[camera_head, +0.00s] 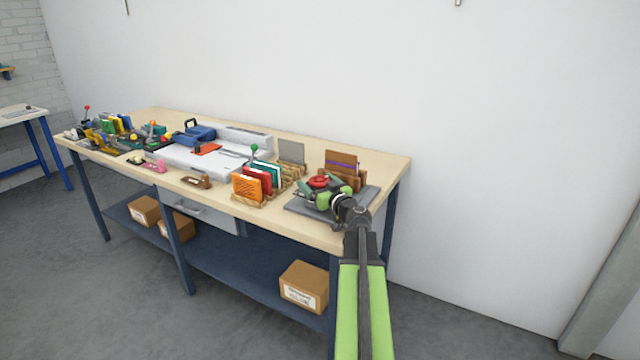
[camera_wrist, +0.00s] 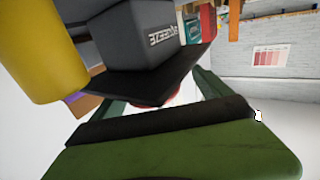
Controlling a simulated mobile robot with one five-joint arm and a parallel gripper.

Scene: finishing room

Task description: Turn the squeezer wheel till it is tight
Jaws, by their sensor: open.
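The red squeezer wheel (camera_head: 319,181) is at the right end of the workbench, above a dark grey base plate (camera_head: 366,200). My gripper (camera_head: 314,190) is open, with its green fingers close around the wheel; contact cannot be told. In the wrist view a sliver of the red wheel (camera_wrist: 170,101) shows between the spread fingers of my gripper (camera_wrist: 150,97), mostly hidden behind a dark edge. A grey block (camera_wrist: 130,45) with upside-down white lettering, which appears to be part of the squeezer, stands beyond. How tight the wheel is cannot be seen.
A brown wooden holder (camera_head: 354,181) stands right behind the squeezer. Racks with orange, red and teal pieces, including an orange piece (camera_head: 247,187), stand to its left. A yellow cylinder (camera_wrist: 42,50) fills the wrist view's left. Boxes (camera_head: 304,287) sit on the lower shelf.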

